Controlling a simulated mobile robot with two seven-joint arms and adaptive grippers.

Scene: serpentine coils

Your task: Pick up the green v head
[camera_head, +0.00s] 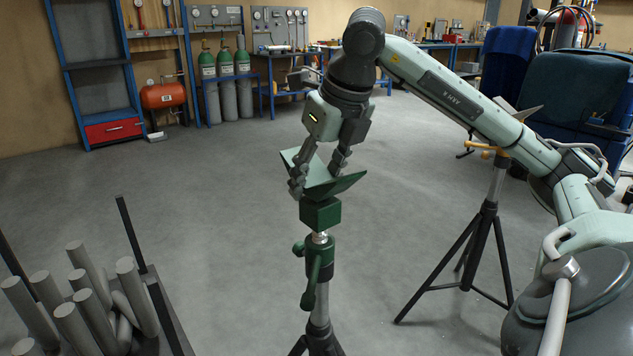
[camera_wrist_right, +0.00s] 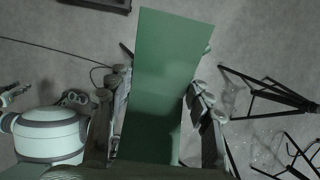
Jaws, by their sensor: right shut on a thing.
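The green v head (camera_head: 320,183) is a V-shaped green plate on a green block, at the top of a tripod stand (camera_head: 318,265) in the middle of the head view. My right gripper (camera_head: 319,183) comes down from above and is shut on the v head, one finger on each side. In the right wrist view the v head (camera_wrist_right: 165,85) runs as a long green plate between the fingers of my right gripper (camera_wrist_right: 160,125). The head view shows the block right above the stand's post; I cannot tell whether they are apart. My left gripper is not in view.
Another tripod stand (camera_head: 487,225) with a yellow part stands to the right, under my right arm. A rack of grey pipes (camera_head: 85,300) stands at the lower left. Gas cylinders (camera_head: 225,75) and workbenches line the back wall. The floor between is clear.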

